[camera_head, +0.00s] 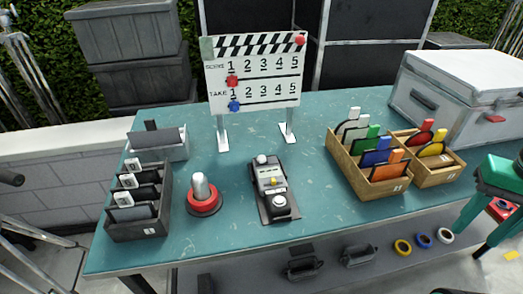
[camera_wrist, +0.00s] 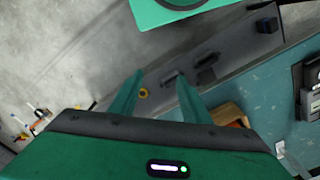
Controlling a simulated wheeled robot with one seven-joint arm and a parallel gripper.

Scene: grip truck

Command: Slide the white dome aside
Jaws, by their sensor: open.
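A dark device (camera_head: 268,187) lies near the middle of the teal table. It bears a white dome (camera_head: 279,202) at its near end and a smaller pale knob (camera_head: 262,160) at its far end. Left of it, a pale rounded post (camera_head: 199,186) stands upright in a red and black base. I cannot tell for certain which of these is the task's white dome. My green gripper (camera_head: 468,244) is beyond the table's right front edge, far from the device. In the wrist view, my gripper (camera_wrist: 160,76) has its fingers apart with nothing between them.
A wooden box (camera_head: 352,170) of coloured cards stands right of the device, with a white case (camera_head: 455,95) behind. A black card holder (camera_head: 137,205) is at left. A slate board (camera_head: 254,75) stands behind. The table's front middle is clear.

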